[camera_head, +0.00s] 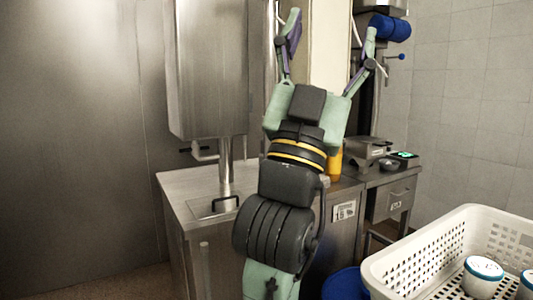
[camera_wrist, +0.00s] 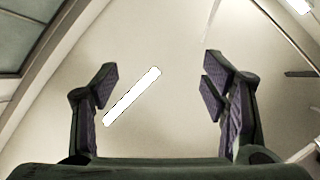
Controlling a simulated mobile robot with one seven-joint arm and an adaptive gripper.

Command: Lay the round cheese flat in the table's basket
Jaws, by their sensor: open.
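A white perforated basket (camera_head: 405,268) stands at the lower right of the head view, cut off by the frame edge. Inside it is a round white cheese (camera_head: 482,278) with a blue-rimmed top. A second similar piece (camera_head: 525,285) is partly cut off at the right edge. My gripper (camera_head: 332,45) is raised high, its fingers spread wide and pointing up, well away from the basket. In the wrist view my gripper (camera_wrist: 158,85) is open, with nothing between its fingers. I cannot tell whether this basket is the table's basket.
A steel counter (camera_head: 185,190) with a large steel tank (camera_head: 208,70) stands behind my arm. A scale (camera_head: 368,150) sits on the counter to the right. A blue bin (camera_head: 346,284) is on the floor beside the basket. The wrist view shows the ceiling and a bright lamp (camera_wrist: 132,97).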

